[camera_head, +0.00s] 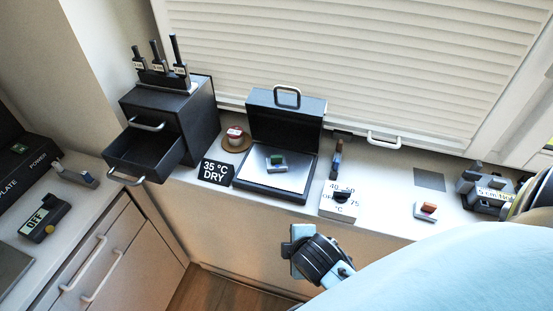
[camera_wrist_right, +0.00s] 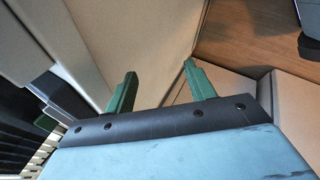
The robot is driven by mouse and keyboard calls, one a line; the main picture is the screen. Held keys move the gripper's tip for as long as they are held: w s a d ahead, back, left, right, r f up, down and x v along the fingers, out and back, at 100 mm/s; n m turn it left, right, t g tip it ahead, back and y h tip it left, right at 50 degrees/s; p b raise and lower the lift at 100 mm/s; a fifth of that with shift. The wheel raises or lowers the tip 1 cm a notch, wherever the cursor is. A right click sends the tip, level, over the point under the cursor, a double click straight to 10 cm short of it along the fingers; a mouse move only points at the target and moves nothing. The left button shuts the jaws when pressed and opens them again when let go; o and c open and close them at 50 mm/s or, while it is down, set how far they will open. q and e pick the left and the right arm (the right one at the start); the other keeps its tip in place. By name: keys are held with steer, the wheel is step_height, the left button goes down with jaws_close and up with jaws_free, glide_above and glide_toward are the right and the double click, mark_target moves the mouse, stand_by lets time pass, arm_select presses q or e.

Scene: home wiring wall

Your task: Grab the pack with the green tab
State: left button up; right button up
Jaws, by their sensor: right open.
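A small pack with a green tab (camera_head: 276,162) lies on the silver plate inside the open black case (camera_head: 240,184) on the counter, mid-picture in the head view. Another small pack with an orange-red tab (camera_head: 427,210) lies on the counter to the right. My right gripper (camera_wrist_right: 158,88) shows in the right wrist view with its two green fingers apart and nothing between them. It is over the floor and cabinet side, away from the pack. Part of my blue and black arm hangs in front of the counter in the head view. My left gripper is not in view.
A black cabinet (camera_head: 206,112) with an open drawer (camera_head: 165,165) stands left of the case. A "35 °C DRY" sign (camera_head: 216,171), a dial box (camera_head: 340,200) and a lidded jar on a wooden disc (camera_head: 235,136) flank the case. The case lid stands upright behind the plate.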

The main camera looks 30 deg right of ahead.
step_height(320, 180, up, 7)
steer(key=d+n+t, duration=0.1)
steer(key=n+t+h+p, duration=0.1)
steer(key=n+t+h, duration=0.35)
steer(key=n, duration=1.35)
glide_toward(277, 158)
steer(key=shift+t+y, duration=0.25)
steer(key=x, duration=0.7)
steer(key=shift+d+r, duration=0.15)
steer(key=shift+d, duration=0.05)
steer(key=shift+f+b+x, duration=0.15)
steer(key=shift+b+x, duration=0.05)
steer(key=shift+x, duration=1.2)
steer(key=shift+f+b+x, duration=0.15)
steer(key=shift+b+x, duration=0.05)
steer(key=shift+x, duration=1.2)
steer(key=shift+s, duration=0.15)
steer(key=c, duration=0.7)
